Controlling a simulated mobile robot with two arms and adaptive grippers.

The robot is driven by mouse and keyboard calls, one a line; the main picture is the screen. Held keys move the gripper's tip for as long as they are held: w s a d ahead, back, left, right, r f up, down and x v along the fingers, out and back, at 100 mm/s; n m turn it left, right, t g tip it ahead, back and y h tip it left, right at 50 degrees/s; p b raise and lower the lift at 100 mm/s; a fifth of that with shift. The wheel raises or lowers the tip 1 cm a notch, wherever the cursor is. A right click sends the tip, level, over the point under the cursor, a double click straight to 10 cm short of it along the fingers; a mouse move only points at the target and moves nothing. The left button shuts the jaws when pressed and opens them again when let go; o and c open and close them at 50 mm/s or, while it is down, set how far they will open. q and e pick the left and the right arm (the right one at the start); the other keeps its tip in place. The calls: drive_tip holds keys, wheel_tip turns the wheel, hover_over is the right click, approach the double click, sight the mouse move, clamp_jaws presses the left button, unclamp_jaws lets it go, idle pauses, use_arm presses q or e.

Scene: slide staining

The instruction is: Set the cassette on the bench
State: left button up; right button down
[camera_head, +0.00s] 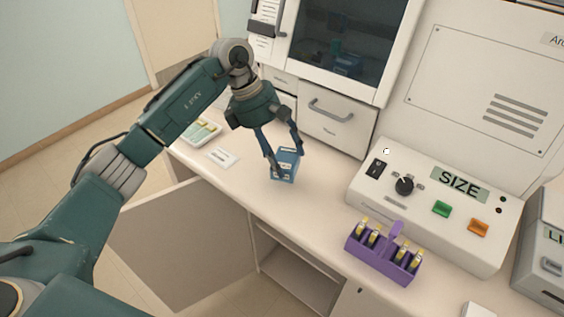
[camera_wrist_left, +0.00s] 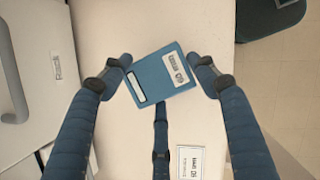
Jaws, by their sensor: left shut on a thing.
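The blue cassette (camera_head: 286,165) is at the bench, between the fingers of my left gripper (camera_head: 285,160). My right gripper is not in view.
A purple rack (camera_head: 383,262) with several yellow-capped vials stands front right, before a control box (camera_head: 435,205) marked SIZE. A white card (camera_head: 223,157) and a pale device (camera_head: 200,131) lie left of the cassette. A cabinet with drawers (camera_head: 338,120) stands behind.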

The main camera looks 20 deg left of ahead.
sight(278, 158)
use_arm(q)
wheel_tip(278, 158, down, 3)
drive_tip(key=shift+p, duration=0.5)
drive_tip(key=shift+f, duration=0.45)
drive_tip(key=o, duration=1.3)
